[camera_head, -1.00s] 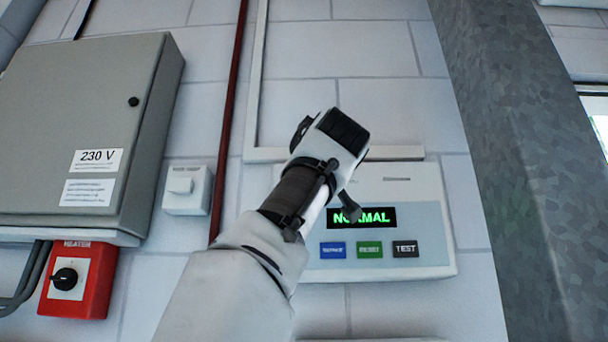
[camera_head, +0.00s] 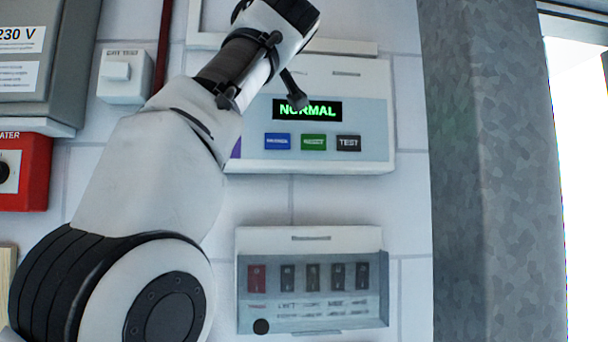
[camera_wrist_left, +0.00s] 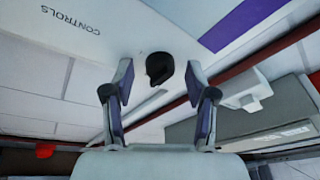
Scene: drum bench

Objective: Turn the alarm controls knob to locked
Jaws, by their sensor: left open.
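The alarm panel (camera_head: 380,120) is on the wall in the head view, with a green NORMAL display and blue, green and black buttons. My left arm covers its left part, and the knob is hidden there. In the left wrist view the black knob (camera_wrist_left: 159,68) shows on the pale panel face near the word CONTROLS (camera_wrist_left: 72,20) and a purple stripe (camera_wrist_left: 245,22). My left gripper (camera_wrist_left: 160,74) is open, its fingertips on either side of the knob with gaps showing. Contact and the knob's setting cannot be told. My right gripper is not in view.
A switch box (camera_head: 310,240) with a red switch and several dark ones is below the alarm panel. A red heater switch (camera_head: 20,170), a white switch (camera_head: 122,88) and a grey 230 V cabinet (camera_head: 70,60) are at left. A grey column (camera_head: 490,180) stands at right.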

